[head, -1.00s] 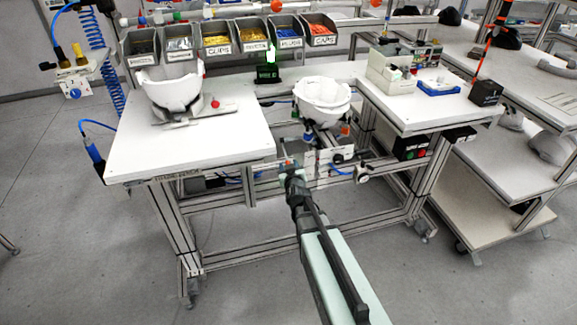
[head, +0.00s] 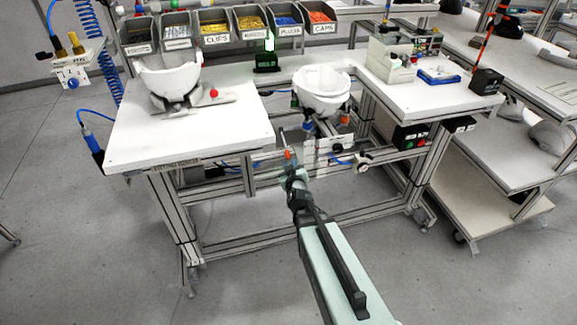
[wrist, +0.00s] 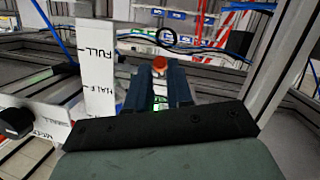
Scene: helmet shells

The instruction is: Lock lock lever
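A lever with a red-orange knob (wrist: 160,64) shows in the wrist view, at the far end of my fingers. It is most likely the lock lever; in the head view its red-orange tip (head: 287,154) stands just above my fingertips. My gripper (head: 291,173) is at the left of the white plates under the middle shell stand. In the wrist view my two dark blue fingers (wrist: 158,82) lie either side of the knob with a narrow gap. Whether they touch the lever cannot be told. The lever's lower part is hidden by my fingers.
A white plate (wrist: 99,65) marked FULL and HALF stands close left of my fingers. A grey frame post (wrist: 287,65) rises on the right. A white helmet shell (head: 322,90) sits on the stand above; another shell (head: 168,80) is on the left table (head: 180,135).

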